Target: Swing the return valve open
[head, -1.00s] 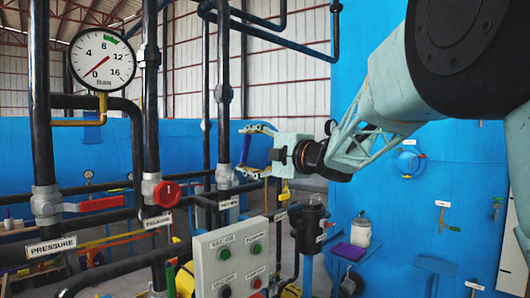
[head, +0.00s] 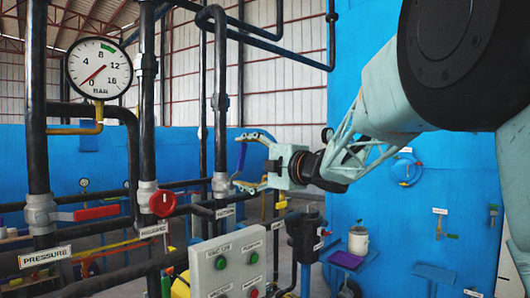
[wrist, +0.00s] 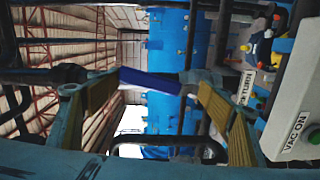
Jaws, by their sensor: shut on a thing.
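The blue handle (wrist: 150,81) also crosses between my yellow-padded fingers in the wrist view, beside the label that ends in "TURN" (wrist: 244,88). My gripper (head: 246,160) comes from the right with one finger above and one below. It is shut on the handle. The exact contact at the finger pads is hard to make out.
A red lever (head: 97,213), a red round valve knob (head: 162,203) and a pressure gauge (head: 99,68) stand on pipes to the left. A grey button panel (head: 228,262) is below my gripper. A black canister-like fitting (head: 305,235) stands right of the panel.

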